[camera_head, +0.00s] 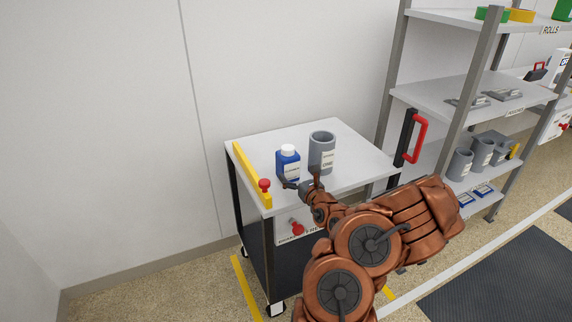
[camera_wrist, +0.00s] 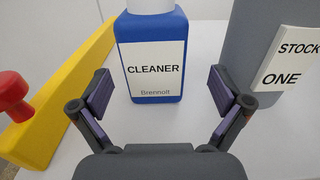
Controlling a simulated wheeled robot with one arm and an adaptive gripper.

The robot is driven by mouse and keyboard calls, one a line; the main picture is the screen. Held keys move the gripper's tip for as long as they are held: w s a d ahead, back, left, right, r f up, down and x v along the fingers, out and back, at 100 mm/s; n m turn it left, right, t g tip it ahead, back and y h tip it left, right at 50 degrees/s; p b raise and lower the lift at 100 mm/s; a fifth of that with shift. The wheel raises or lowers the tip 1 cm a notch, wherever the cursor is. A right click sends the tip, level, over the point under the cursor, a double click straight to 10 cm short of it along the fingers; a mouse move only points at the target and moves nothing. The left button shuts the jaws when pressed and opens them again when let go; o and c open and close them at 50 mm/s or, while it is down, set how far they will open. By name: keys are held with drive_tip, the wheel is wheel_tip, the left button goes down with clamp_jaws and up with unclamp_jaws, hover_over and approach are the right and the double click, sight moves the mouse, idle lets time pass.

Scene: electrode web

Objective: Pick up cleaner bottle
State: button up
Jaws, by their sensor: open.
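The cleaner bottle (camera_head: 288,163) is blue with a white cap and a white label. It stands upright on top of the cart, between a yellow bar and a grey container. In the wrist view the bottle (camera_wrist: 152,55) shows its label reading CLEANER, and its top is cut off by the frame. My gripper (camera_head: 301,183) is at the near side of the bottle. In the wrist view my gripper (camera_wrist: 164,92) is open, with one finger to the left and one to the right in front of the bottle, and nothing between the pads.
The grey container (camera_head: 322,152), labelled STOCK ONE in the wrist view, stands close to the bottle's right. The yellow bar (camera_head: 251,172) and red knob (camera_head: 264,185) are at the left edge. The cart top (camera_head: 355,155) is clear to the right. A shelf rack (camera_head: 480,97) stands beyond.

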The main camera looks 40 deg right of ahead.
sight(292, 170)
drive_tip(key=shift+a+p+x, duration=0.2)
drive_tip(key=shift+p+x, duration=0.1)
drive_tip(key=shift+x, duration=0.8)
drive_tip(key=shift+a+p+x, duration=0.15)
drive_tip(key=shift+p+x, duration=0.1)
drive_tip(key=shift+x, duration=0.9)
drive_tip(key=shift+w+d, duration=0.2)
drive_tip(key=shift+w, duration=0.4)
drive_tip(key=c, duration=1.6)
